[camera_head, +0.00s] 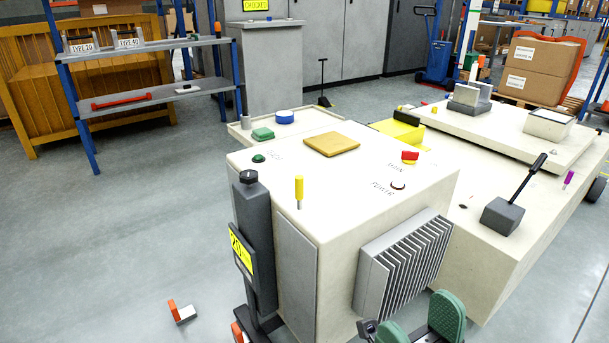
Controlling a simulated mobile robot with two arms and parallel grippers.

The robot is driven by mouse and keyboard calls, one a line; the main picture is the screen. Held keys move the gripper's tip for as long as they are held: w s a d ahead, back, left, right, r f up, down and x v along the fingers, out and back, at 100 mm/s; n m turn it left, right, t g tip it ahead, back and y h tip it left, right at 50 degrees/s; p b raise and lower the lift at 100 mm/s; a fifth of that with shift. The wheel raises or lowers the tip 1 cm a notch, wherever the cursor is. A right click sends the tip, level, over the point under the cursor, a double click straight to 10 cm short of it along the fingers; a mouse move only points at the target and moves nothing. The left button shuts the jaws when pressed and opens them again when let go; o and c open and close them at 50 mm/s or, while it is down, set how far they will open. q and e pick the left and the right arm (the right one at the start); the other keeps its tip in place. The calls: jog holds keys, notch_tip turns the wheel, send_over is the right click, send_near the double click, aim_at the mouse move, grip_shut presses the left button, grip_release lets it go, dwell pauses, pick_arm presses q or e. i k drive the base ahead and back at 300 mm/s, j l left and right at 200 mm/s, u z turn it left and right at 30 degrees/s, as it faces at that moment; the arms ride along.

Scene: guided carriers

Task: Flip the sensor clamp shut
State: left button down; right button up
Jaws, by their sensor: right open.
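A dark grey block (502,216) with a black-handled lever sits on the beige carrier's lower deck at the right. It looks like the sensor clamp, though no label shows on it. Its lever (527,178) stands raised and leans up to the right. My right gripper (421,324) is at the bottom edge, with green-padded fingers apart and nothing visible between them. It is in front of the finned heat sink, apart from the block and nearer to me. My left gripper is not in view.
The carrier's raised housing (368,205) bears a yellow pin (299,190), a red button (409,156) and a tan pad (332,145). The finned heat sink (405,262) juts from its front. A dark post (255,235) stands at its left. The left floor is mostly clear.

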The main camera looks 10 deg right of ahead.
aim_at(299, 178)
jog(key=i+l+u, duration=0.2)
jog(key=l, duration=0.4)
jog(key=l+u, duration=0.15)
jog(key=l, duration=0.4)
jog(key=i+l+u, duration=0.2)
jog(key=l, duration=0.35)
jog(key=i+l+u, duration=0.2)
jog(key=l, duration=0.35)
jog(key=l+u, duration=0.2)
jog(key=l, duration=0.35)
